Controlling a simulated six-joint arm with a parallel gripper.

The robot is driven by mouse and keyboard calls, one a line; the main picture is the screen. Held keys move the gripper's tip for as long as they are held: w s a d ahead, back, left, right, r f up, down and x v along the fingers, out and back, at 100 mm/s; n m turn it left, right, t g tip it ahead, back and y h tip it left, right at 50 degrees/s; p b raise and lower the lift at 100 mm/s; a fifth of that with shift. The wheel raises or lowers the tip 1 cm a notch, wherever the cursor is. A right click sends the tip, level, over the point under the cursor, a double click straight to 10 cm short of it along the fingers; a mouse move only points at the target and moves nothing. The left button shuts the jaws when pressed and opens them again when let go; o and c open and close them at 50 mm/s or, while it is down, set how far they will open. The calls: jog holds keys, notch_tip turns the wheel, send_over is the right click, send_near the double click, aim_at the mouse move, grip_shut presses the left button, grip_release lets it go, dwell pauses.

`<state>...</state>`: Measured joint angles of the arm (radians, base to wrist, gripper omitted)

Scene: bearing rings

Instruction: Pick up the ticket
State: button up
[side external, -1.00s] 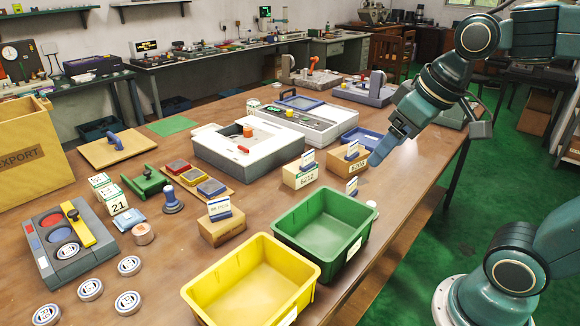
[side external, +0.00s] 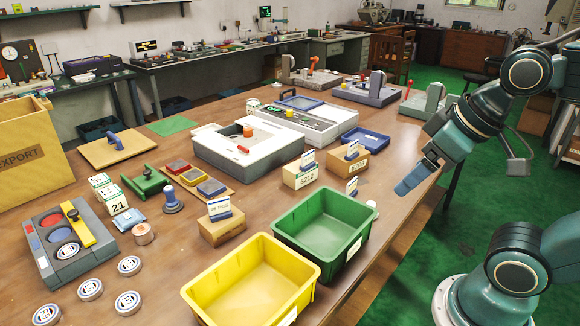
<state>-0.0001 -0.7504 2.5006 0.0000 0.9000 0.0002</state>
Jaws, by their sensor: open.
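Several small white-and-blue cards that could be the ticket show in the side view. One card (side external: 308,159) stands on the box marked 6212 (side external: 300,178), one card (side external: 352,150) stands on the cardboard box (side external: 349,166) to its right, and one card (side external: 219,208) stands on a box (side external: 222,231) further left. Another card (side external: 352,186) stands behind the green bin. I cannot tell which one is the ticket. My gripper (side external: 404,189) is open and empty, pointing down-left above the table's right edge, apart from all the cards. Its fingers overlap in this view.
A green bin (side external: 284,213) and a yellow bin (side external: 205,297) stand at the table's front. A blue tray (side external: 366,138) lies behind the boxes. A white machine (side external: 235,160) stands mid-table. Bare table lies between the boxes and my gripper.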

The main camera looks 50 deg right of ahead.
jog(key=shift+o, duration=0.4)
dwell(0.4)
jog(key=g, duration=0.1)
send_over(309, 153)
jog(key=s, duration=0.5)
notch_tip(309, 153, down, 10)
jog(key=shift+f, duration=0.15)
jog(key=shift+x, duration=4.15)
